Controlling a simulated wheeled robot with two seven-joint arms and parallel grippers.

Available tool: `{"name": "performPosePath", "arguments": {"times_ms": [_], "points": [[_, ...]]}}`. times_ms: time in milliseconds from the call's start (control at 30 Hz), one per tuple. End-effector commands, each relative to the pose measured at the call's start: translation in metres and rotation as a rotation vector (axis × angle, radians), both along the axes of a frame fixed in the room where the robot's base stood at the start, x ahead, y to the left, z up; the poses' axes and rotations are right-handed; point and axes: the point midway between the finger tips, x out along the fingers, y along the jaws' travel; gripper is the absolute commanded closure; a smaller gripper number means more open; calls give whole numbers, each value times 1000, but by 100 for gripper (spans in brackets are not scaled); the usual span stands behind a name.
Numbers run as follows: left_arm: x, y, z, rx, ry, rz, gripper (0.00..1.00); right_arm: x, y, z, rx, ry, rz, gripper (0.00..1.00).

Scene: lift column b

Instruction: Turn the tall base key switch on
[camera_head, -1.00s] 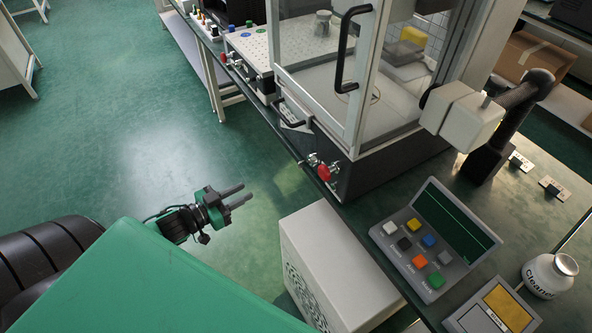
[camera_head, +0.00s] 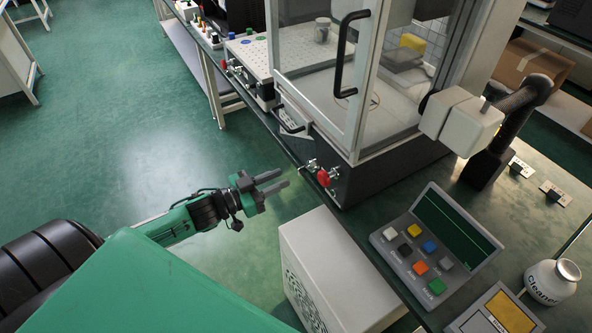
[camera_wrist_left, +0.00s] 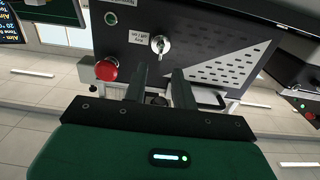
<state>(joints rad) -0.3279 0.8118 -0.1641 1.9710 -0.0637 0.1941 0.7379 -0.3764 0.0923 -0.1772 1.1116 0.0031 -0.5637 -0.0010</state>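The key switch (camera_wrist_left: 159,44) is a silver knob with a key in it, on the black front panel of the tall base (camera_wrist_left: 185,40). A white label with on/off lettering lies beside it. In the head view the key switch (camera_head: 309,166) sits low on the base under the glass cabinet. A red push button (camera_wrist_left: 106,69) is beside it; it also shows in the head view (camera_head: 324,178). My left gripper (camera_head: 284,178) is open and empty, its fingers pointing at the panel, apart from the key. In the wrist view its fingers (camera_wrist_left: 159,78) stand below the key. My right gripper is not in view.
The glass cabinet with a black door handle (camera_head: 350,50) stands above the base. A white box (camera_head: 335,265) stands below my gripper's right. A button console (camera_head: 436,245) and a cleaner bottle (camera_head: 552,281) are on the bench. The floor left of the bench is clear.

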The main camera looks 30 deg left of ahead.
Motion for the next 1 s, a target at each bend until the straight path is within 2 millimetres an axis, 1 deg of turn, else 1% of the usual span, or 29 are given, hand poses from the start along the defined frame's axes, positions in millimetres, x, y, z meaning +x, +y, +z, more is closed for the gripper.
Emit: {"name": "performPosePath", "arguments": {"times_ms": [33, 200, 433, 667, 933, 967, 1000], "points": [[6, -3, 1, 0, -2, 0, 73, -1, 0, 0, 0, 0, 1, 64], [25, -14, 2, -1, -3, 0, 73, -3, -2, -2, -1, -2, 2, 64], [45, -26, 1, -1, -2, 1, 73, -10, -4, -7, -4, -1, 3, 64], [53, -31, 0, 1, -1, 1, 73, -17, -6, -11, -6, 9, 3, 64], [53, -31, 0, 1, 1, 0, 73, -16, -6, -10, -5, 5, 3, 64], [53, -31, 0, 1, 1, 0, 79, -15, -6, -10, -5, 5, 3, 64], [53, -31, 0, 1, 1, 0, 86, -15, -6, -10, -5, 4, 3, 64]]}}
